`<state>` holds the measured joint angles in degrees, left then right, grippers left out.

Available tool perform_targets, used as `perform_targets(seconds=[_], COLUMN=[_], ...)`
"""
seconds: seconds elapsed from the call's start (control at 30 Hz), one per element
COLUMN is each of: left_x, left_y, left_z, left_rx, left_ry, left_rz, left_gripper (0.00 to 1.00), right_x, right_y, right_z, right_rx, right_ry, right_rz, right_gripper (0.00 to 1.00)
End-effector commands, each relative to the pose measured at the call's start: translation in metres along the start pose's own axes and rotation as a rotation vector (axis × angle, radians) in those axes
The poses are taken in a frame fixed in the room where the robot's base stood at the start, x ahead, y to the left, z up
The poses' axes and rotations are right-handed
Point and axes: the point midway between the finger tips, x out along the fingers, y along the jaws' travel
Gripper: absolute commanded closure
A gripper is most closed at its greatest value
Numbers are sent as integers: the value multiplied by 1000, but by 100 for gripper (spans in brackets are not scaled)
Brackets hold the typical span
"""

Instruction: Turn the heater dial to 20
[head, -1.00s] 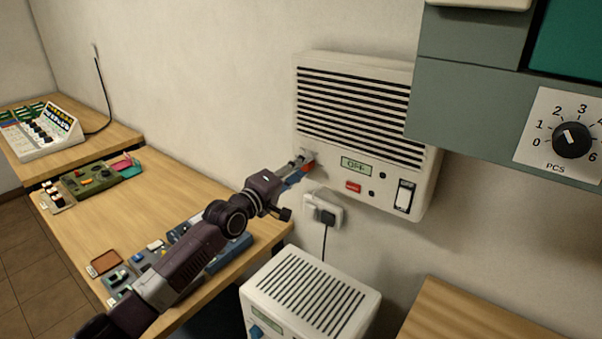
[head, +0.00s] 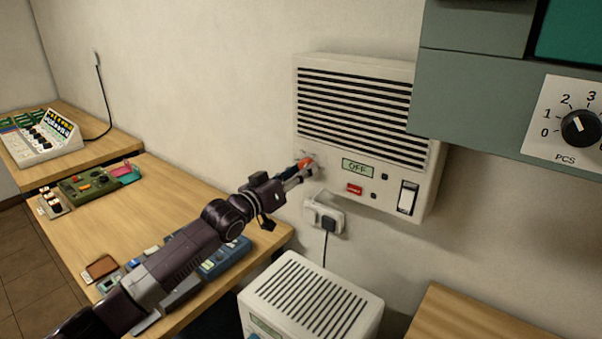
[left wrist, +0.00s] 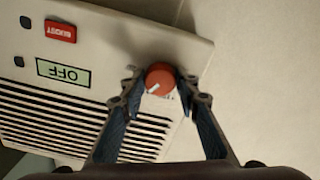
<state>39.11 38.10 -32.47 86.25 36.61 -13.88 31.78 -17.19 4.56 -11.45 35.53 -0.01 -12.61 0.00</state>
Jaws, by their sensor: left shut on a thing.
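The white wall heater (head: 350,180) has a slatted grille and a small display (head: 358,168) that reads OFF. Its red dial (head: 305,163) is at the lower left of the front. In the left wrist view the red dial (left wrist: 160,79) sits between the two fingers, with a white pointer mark on its face. My left gripper (head: 298,170) is shut on the dial; it also shows in the left wrist view (left wrist: 157,84). The scale around the dial is mostly hidden. My right gripper is not in view.
A red button (head: 354,188) and a white rocker switch (head: 408,198) are right of the dial. A plugged socket (head: 323,216) is below. A second white vented unit (head: 312,297) stands lower down. A grey-green cabinet with a PCS knob (head: 580,128) juts out at upper right.

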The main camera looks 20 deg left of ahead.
Motion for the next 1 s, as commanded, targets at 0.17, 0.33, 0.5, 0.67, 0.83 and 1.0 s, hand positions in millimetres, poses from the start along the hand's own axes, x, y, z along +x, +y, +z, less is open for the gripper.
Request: perform_targets(seconds=[0.17, 0.33, 0.5, 0.67, 0.83, 1.0], left_x=[0, 0, 0, 0, 0, 0], left_y=[-1, -2, -2, -3, -3, -3], left_z=[2, 2, 2, 1, 1, 1], left_rx=[169, 330, 491, 638, 777, 887], left_ry=[-5, -6, -6, -7, -7, -7], left_rz=[-1, -1, -1, -1, 0, -1], left_gripper=[95, 95, 95, 95, 95, 95], right_x=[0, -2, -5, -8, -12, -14], right_y=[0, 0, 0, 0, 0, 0], right_z=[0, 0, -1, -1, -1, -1], right_rx=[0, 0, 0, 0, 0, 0], right_ry=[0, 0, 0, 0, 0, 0], right_rz=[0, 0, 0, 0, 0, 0], right_gripper=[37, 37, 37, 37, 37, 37])
